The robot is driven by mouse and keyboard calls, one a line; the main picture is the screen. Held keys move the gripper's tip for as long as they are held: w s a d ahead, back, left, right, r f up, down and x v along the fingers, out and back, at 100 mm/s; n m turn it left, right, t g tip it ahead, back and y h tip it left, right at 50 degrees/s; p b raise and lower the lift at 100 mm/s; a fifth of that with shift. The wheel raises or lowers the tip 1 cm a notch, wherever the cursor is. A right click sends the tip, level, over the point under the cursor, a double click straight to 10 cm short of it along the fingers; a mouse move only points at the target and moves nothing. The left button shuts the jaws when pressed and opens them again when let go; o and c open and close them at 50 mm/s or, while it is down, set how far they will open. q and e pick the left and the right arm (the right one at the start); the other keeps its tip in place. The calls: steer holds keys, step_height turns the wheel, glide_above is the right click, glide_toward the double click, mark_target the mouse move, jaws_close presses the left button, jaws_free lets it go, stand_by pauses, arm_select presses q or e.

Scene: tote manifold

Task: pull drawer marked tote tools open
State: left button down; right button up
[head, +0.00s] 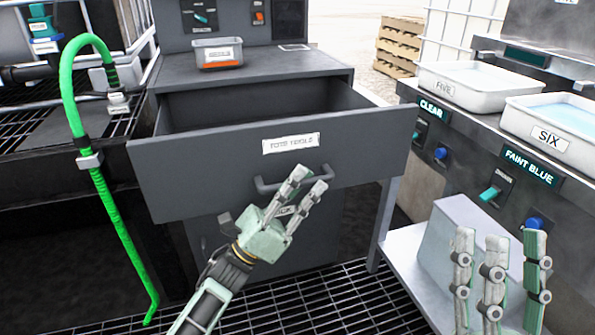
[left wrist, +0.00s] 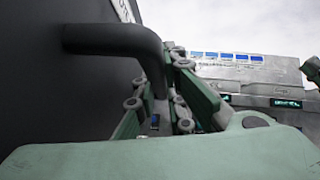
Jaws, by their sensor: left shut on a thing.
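The grey drawer (head: 230,170) with the white label "TOTE TOOLS" (head: 291,143) stands pulled out from its cabinet, and its dark inside shows above the front panel. My left gripper (head: 308,182) is at the drawer's front, shut on the drawer handle (head: 268,186). In the left wrist view the dark bent handle (left wrist: 120,42) runs in between the green fingers (left wrist: 168,95). My right gripper (head: 497,280) is at the lower right, away from the drawer, with its fingers pointing up and apart and nothing seen between them.
A small grey bin (head: 218,54) sits on the cabinet top. A green hose (head: 110,200) hangs at the left. At the right, white trays marked "FIVE" (head: 468,88) and "SIX" (head: 555,115) sit on a bench with switches. Metal grating (head: 330,305) covers the floor.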

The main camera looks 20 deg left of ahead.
arm_select(q)
steer(key=shift+s+d, duration=0.25)
steer(key=shift+s, duration=0.1)
arm_select(e)
steer(key=shift+w+a+f+g, duration=0.1)
steer(key=shift+w+f+g, duration=0.25)
steer(key=shift+w, duration=0.25)
arm_select(q)
steer(key=c, duration=1.8)
jaws_free()
steer(key=v, duration=1.2)
